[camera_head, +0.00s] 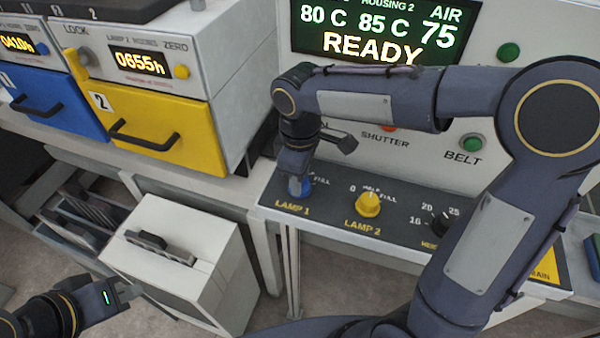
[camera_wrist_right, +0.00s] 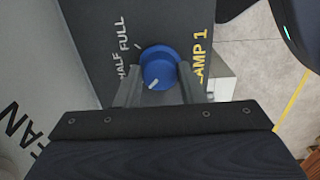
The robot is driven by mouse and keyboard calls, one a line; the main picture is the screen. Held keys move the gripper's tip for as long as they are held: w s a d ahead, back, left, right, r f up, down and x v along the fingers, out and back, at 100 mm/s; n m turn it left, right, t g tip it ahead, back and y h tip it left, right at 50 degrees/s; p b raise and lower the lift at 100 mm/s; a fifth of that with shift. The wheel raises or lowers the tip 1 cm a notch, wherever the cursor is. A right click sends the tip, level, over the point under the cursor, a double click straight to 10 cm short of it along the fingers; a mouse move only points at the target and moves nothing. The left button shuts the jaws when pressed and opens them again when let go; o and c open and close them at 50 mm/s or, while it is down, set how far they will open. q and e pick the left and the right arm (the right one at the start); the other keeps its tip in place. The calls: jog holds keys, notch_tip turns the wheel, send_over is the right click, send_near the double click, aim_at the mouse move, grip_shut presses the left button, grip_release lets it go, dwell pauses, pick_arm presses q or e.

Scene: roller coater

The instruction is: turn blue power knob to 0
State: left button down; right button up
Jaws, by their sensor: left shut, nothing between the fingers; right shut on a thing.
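The blue knob (camera_head: 306,187) sits on the sloped panel above the LAMP 1 label, partly hidden by my right gripper. In the right wrist view the blue knob (camera_wrist_right: 158,64) is between the two fingers, and its white mark points toward the lower left of the picture. The HALF and FULL labels show beside it; its 0 label is not visible. My right gripper (camera_head: 297,185) is shut on the knob, and its fingers (camera_wrist_right: 159,88) flank it. My left gripper (camera_head: 130,292) is shut and empty, low at the left, far from the panel.
A yellow LAMP 2 knob (camera_head: 368,204) and a black knob (camera_head: 438,222) are on the same panel (camera_head: 330,213). A green BELT button (camera_head: 472,142) and a READY display (camera_head: 372,30) are behind. A white box (camera_head: 180,250) with a handle stands at the left.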

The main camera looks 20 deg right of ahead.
dwell(0.5)
jog(key=o, duration=1)
jog(key=shift+r, duration=0.15)
notch_tip(320, 180, up, 8)
jog(key=shift+f, duration=0.2)
